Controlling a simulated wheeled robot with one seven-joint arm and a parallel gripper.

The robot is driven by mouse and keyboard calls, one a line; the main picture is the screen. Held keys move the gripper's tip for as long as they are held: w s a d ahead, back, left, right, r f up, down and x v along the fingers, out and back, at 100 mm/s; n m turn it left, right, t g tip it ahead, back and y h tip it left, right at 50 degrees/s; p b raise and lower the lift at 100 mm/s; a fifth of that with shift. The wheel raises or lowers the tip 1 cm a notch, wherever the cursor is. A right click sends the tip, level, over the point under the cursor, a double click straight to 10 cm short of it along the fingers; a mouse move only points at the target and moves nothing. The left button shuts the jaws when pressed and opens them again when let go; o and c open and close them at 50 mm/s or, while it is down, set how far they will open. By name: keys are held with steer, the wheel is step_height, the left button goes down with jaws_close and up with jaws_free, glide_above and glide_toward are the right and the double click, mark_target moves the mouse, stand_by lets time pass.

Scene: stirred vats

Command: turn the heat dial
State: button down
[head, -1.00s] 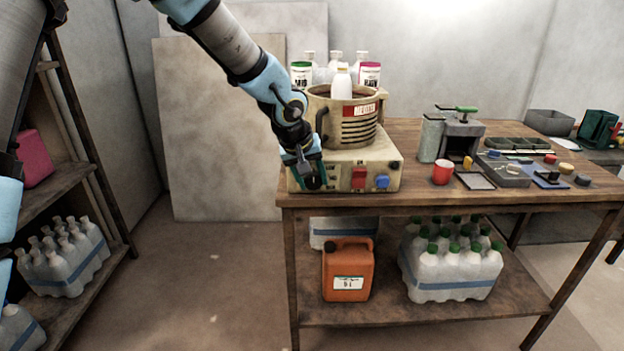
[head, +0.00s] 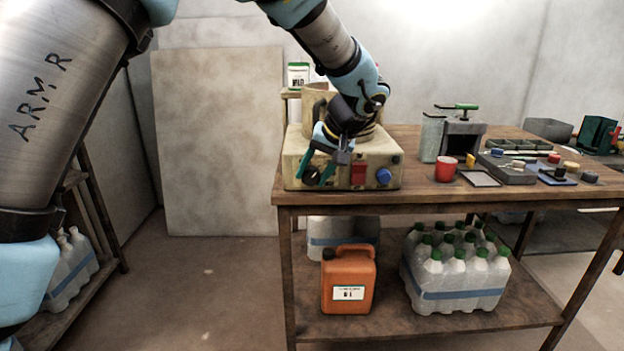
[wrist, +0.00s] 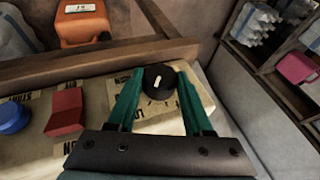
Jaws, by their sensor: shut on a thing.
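The heat dial (wrist: 159,80) is a round black knob with a pale pointer mark, on the front of a cream heater unit (head: 374,176) on the wooden table. In the wrist view my gripper (wrist: 158,82) has its two green fingers on either side of the dial, shut on it. In the head view my gripper (head: 317,175) reaches the left end of the unit's front, and the dial (head: 311,176) shows partly between the fingers. A red switch (head: 358,175) and a blue knob (head: 384,176) sit to the right on the same face. My arm hides much of the vat on top.
A red cup (head: 445,169), a grey tray (head: 508,172) and small parts stand on the table to the right. An orange canister (head: 348,279) and a pack of bottles (head: 455,270) are on the lower shelf. The floor left of the table is clear.

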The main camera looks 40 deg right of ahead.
steer(key=shift+s+f+t+y, duration=0.1)
steer(key=shift+t+y, duration=0.2)
steer(key=shift+y, duration=0.1)
stand_by(0.3)
steer(key=shift+c, duration=1.5)
jaws_free()
steer(key=v, duration=1)
steer(key=shift+s+d+r+b, duration=0.2)
steer(key=shift+s+r+b, duration=0.1)
steer(key=shift+b, duration=0.1)
